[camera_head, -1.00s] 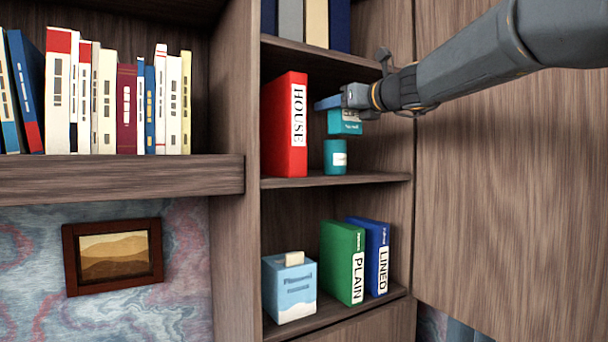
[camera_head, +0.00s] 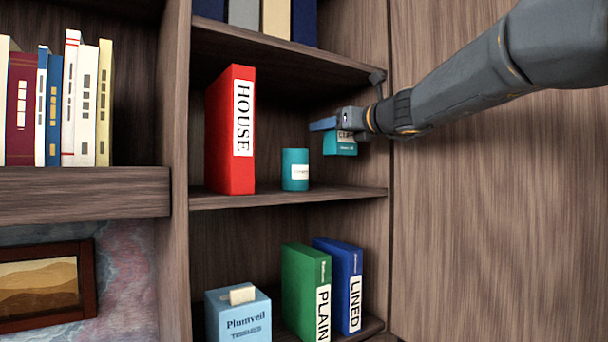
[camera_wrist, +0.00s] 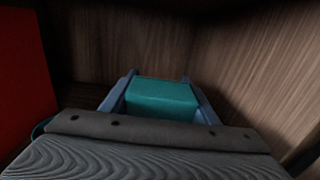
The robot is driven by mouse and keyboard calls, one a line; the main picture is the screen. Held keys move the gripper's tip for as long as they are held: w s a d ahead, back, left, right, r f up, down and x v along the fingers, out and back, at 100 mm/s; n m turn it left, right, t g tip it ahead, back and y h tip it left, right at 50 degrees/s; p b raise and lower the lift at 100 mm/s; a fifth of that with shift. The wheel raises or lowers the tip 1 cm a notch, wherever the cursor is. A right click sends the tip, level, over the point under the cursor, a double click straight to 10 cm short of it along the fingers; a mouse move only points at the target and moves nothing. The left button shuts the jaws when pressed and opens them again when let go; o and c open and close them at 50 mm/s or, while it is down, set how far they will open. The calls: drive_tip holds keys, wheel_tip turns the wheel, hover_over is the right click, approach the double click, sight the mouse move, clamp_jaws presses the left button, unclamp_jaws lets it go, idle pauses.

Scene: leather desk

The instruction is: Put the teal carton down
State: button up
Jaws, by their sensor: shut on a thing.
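The teal carton (camera_head: 341,146) is held by my gripper (camera_head: 328,126) inside the middle shelf compartment, above the shelf board (camera_head: 300,197). In the wrist view the carton (camera_wrist: 162,98) sits between the two blue fingers, which are shut on its sides. A gap shows between the carton and the board in the head view. A teal cylindrical can (camera_head: 295,170) with a white label stands on the board, to the left of and below the carton. The carton's underside is not clearly visible.
A red binder marked HOUSE (camera_head: 230,130) stands left of the can. The board's right part looks bare. Below are a green binder (camera_head: 305,285), a blue binder (camera_head: 340,280) and a light blue tissue box (camera_head: 238,316). Side panels bound the compartment.

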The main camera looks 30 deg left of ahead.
sight(328, 143)
drive_tip(key=f, duration=0.4)
drive_tip(key=shift+s+a, duration=0.35)
drive_tip(key=shift+f+p, duration=0.4)
drive_tip(key=shift+f, duration=1.55)
drive_tip(key=shift+f, duration=0.15)
drive_tip(key=o, duration=1.2)
drive_tip(key=shift+d, duration=0.2)
drive_tip(key=b+v, duration=0.5)
drive_tip(key=v, duration=0.6)
drive_tip(key=shift+d, duration=0.35)
drive_tip(key=shift+s, duration=0.1)
